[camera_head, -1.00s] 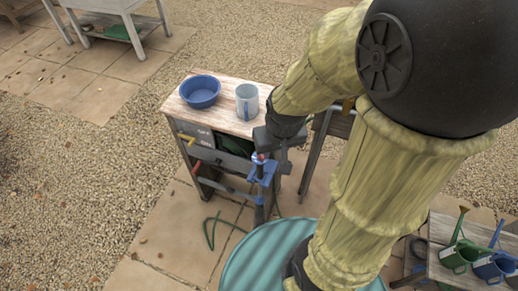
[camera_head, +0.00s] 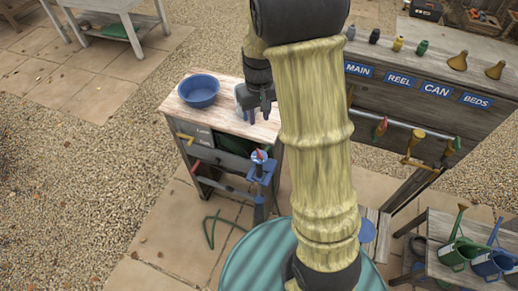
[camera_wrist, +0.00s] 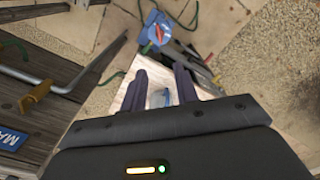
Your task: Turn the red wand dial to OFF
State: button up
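A blue wand fitting (camera_head: 262,172) stands in front of the small wooden table, with a pale dial (camera_head: 259,156) on top carrying a red pointer. In the wrist view the fitting (camera_wrist: 149,24) and its red pointer (camera_wrist: 159,33) show near the top; I cannot read its setting. A small sign (camera_head: 204,137) with two lines is on the table's side, too small to read surely. My gripper (camera_head: 260,112) is above the table's right part, away from the dial. In the wrist view my gripper (camera_wrist: 162,84) has its fingers apart, with the pale cup (camera_wrist: 159,98) seen beyond the gap.
A blue bowl (camera_head: 199,90) sits on the wooden table (camera_head: 228,121). Yellow (camera_head: 186,138) and red (camera_head: 196,166) handles stick out at its left. A teal ribbed lid (camera_head: 245,265) is in front. A labelled bench (camera_head: 425,105) with a rail and watering cans (camera_head: 458,254) are right.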

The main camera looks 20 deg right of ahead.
aim_at(259, 152)
notch_tip(259, 152, down, 17)
jog(key=p, duration=0.3)
jog(key=shift+f+p, duration=0.2)
jog(key=shift+p, duration=0.2)
jog(key=shift+c, duration=0.2)
grip_shut()
